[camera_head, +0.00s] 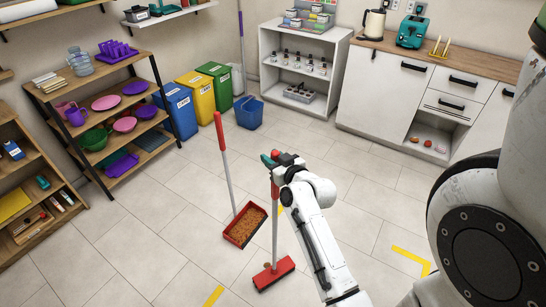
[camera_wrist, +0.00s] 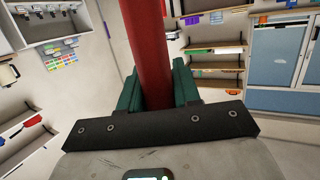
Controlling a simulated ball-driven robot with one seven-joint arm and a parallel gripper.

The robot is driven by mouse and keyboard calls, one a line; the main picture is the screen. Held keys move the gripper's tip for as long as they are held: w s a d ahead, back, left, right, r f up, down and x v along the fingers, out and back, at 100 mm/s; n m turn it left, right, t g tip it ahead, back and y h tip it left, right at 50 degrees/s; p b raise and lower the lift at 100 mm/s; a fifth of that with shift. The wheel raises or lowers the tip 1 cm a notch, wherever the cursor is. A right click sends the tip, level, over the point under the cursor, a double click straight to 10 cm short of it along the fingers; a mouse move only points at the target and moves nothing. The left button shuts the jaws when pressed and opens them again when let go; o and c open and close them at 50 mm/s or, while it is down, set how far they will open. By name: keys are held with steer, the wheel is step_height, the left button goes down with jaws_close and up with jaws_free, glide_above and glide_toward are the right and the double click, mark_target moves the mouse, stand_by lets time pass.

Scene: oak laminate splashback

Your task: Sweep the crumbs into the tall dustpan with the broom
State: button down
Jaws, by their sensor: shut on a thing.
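The broom has a red head (camera_head: 273,274) on the floor and a grey pole rising to a red handle. My gripper (camera_head: 271,160) is shut on that handle near its top. In the wrist view the red handle (camera_wrist: 148,45) stands between the green fingers of my gripper (camera_wrist: 157,88). The tall dustpan (camera_head: 260,211) is a red tray on the floor, just behind and left of the broom head, with a long upright handle (camera_head: 221,135). Brown crumbs (camera_head: 243,226) cover its floor. A small brown patch (camera_head: 267,265) shows at the broom head's back edge; I cannot tell whether it is crumbs.
A blue bucket (camera_head: 249,112) stands behind, beside blue, yellow and green bins (camera_head: 198,98). Shelves (camera_head: 125,110) line the left, and white cabinets (camera_head: 395,90) stand at the back right. Yellow tape (camera_head: 411,258) marks the tiles. The floor around the dustpan is mostly clear.

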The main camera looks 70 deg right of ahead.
steer(key=r+b+x, duration=0.2)
steer(key=b+x, duration=0.2)
steer(key=x, duration=0.5)
steer(key=w+r+b+x, duration=0.1)
steer(key=r+b+x, duration=0.15)
steer(key=x, duration=0.55)
steer(key=d+r+b+x, duration=0.1)
steer(key=b+x, duration=0.3)
steer(key=x, duration=0.5)
steer(key=shift+s+a+r+p, duration=0.2)
steer(key=shift+r+p, duration=0.5)
steer(key=shift+r, duration=0.1)
steer(key=shift+s+a+r+p, duration=0.15)
steer(key=shift+r+p, duration=0.55)
steer(key=shift+r, duration=0.1)
steer(key=shift+s+a+r+p, duration=0.2)
steer(key=shift+r+p, duration=0.5)
steer(key=shift+r, duration=0.1)
